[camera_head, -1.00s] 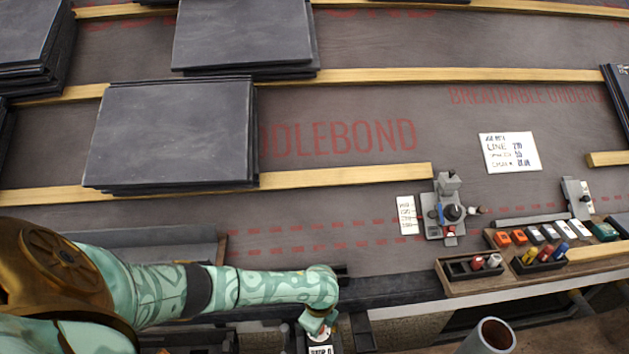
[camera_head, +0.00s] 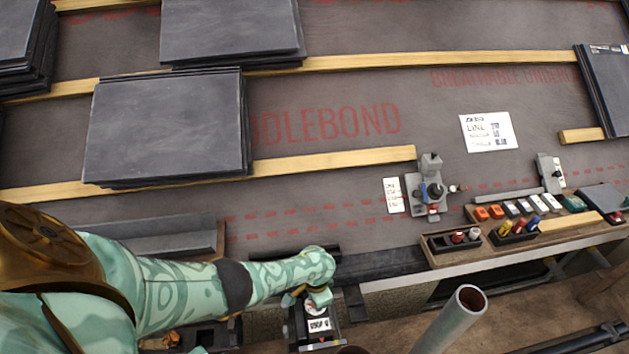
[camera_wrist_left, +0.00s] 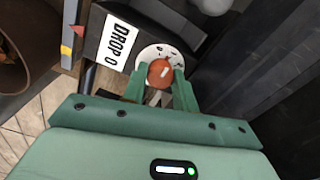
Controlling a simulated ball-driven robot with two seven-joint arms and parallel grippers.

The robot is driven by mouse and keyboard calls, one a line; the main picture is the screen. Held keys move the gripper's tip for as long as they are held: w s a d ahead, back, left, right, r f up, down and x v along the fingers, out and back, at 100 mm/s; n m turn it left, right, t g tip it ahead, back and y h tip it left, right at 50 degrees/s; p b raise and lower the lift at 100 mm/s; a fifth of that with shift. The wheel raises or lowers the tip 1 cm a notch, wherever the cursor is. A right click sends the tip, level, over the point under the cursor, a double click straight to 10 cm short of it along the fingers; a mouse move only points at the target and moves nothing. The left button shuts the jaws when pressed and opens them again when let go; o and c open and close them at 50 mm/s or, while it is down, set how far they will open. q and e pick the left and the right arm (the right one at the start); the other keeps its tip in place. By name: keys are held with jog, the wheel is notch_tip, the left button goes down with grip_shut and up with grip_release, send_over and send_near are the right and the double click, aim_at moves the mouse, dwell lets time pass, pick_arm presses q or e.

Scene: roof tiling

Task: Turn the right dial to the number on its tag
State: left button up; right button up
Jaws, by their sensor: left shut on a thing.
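A dark box (camera_head: 299,331) with a white tag (camera_head: 318,325) sits low in the middle of the head view. In the left wrist view the tag (camera_wrist_left: 118,41) reads "DROP 0", as far as it shows. Beside it is a white round dial face (camera_wrist_left: 148,52) with dark marks and an orange-red knob (camera_wrist_left: 163,72) bearing a pale line. My left gripper (camera_head: 318,298) reaches down onto the box from above. In the left wrist view its green fingers (camera_wrist_left: 161,84) are shut on the knob, one on each side, covering part of the face. My right gripper is not in view.
Slate stacks (camera_head: 165,125) rest on wooden battens (camera_head: 330,160). A grey tool (camera_head: 430,188) stands beside a small card (camera_head: 393,195). A wooden tray (camera_head: 457,254) holds several coloured pieces. A grey pipe (camera_head: 455,315) rises at lower right. A paper note (camera_head: 487,132) lies on the membrane.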

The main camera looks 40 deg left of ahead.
pick_arm(q)
jog(key=n, duration=0.4)
jog(key=shift+p, duration=0.3)
jog(key=shift+n, duration=0.9)
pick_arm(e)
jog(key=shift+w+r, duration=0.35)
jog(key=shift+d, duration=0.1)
pick_arm(q)
jog(key=o, duration=1)
jog(key=shift+c, duration=0.2)
notch_tip(320, 180, up, 16)
jog(key=p, duration=1.2)
jog(key=shift+p, duration=0.3)
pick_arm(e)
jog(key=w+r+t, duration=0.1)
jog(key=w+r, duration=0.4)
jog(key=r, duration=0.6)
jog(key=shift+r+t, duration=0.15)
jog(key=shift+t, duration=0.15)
